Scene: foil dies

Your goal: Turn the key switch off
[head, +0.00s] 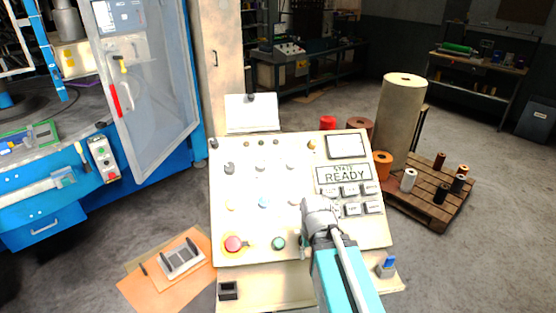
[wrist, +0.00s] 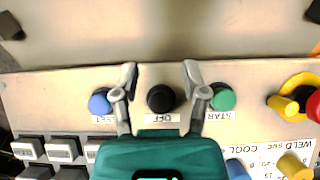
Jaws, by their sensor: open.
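The black key switch (wrist: 161,98) shows in the wrist view on the lower strip of the cream control panel (head: 240,180), with an "OFF" label beside it. My gripper (wrist: 160,73) is open, with one finger on each side of the switch and visible gaps between. Whether the fingertips reach down to its height I cannot tell. In the head view my gripper (head: 303,247) is low over the panel, right of the green button (head: 279,243), and hides the switch. The switch's turned position is not clear.
In the wrist view a blue RESET button (wrist: 101,102) and a green START button (wrist: 222,97) flank the fingers closely. A red emergency button (head: 233,244) is further left in the head view. The panel display (head: 344,174) reads "READY". A pallet (head: 432,205) with spools stands right.

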